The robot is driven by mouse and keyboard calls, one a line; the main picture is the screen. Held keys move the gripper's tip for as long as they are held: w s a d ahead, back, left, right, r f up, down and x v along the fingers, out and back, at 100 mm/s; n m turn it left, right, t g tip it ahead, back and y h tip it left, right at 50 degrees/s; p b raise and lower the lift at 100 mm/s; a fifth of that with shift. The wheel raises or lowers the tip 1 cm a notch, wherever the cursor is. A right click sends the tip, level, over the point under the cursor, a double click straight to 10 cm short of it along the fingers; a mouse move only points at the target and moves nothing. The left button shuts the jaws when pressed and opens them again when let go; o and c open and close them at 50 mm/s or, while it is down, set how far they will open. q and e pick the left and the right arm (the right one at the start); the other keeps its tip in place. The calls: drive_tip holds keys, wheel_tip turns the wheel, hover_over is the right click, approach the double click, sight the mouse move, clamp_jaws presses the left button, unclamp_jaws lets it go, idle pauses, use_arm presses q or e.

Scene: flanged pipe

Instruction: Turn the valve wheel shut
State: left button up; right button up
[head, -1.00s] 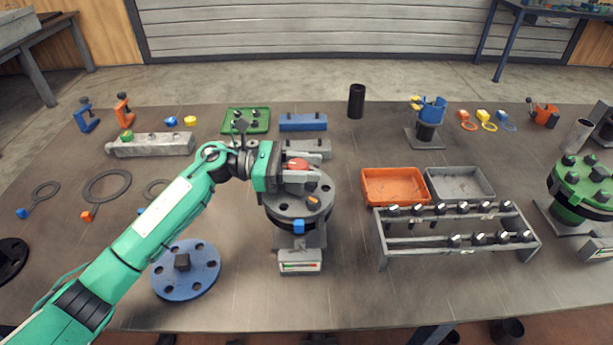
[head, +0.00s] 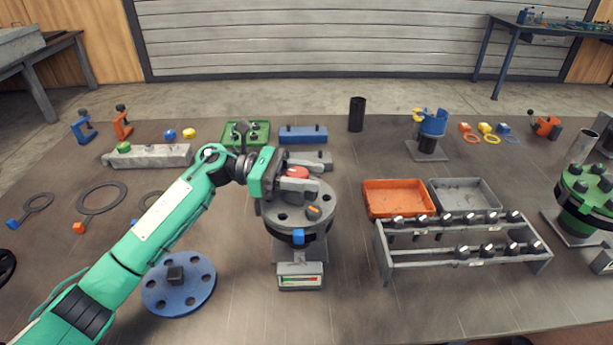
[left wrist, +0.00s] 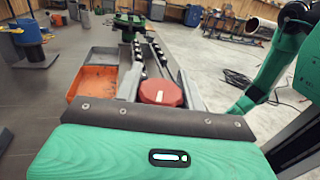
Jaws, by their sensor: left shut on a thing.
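The red valve wheel (head: 296,172) sits at the grey round flange (head: 285,213) in the middle of the table. My left gripper (head: 305,181) reaches in from the left above this flange and is shut on the wheel. Its grey fingers hide part of the wheel in the head view. In the left wrist view the red wheel (left wrist: 161,92) shows as a faceted knob just beyond the gripper body. A gauge plate (head: 300,281) with a green and red strip stands at the front of the flange.
An orange tray (head: 398,211) and a grey tray (head: 495,205) lie to the right, behind a bolt rack (head: 388,262). A blue flange disc (head: 152,297) lies front left. A green flange (head: 580,217) stands at the far right. The front middle of the table is clear.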

use_arm(q)
drive_tip(key=o, duration=1)
drive_tip(key=shift+c, duration=0.2)
drive_tip(key=shift+w+a, duration=0.1)
drive_tip(key=shift+a, duration=0.25)
drive_tip(key=b+v, duration=0.3)
drive_tip(key=v, duration=1)
use_arm(e)
drive_tip(key=w+a+r, duration=0.2)
drive_tip(key=w+r, duration=0.3)
drive_tip(key=r, duration=0.3)
drive_tip(key=shift+w+a, duration=0.15)
drive_tip(key=shift+w, duration=0.25)
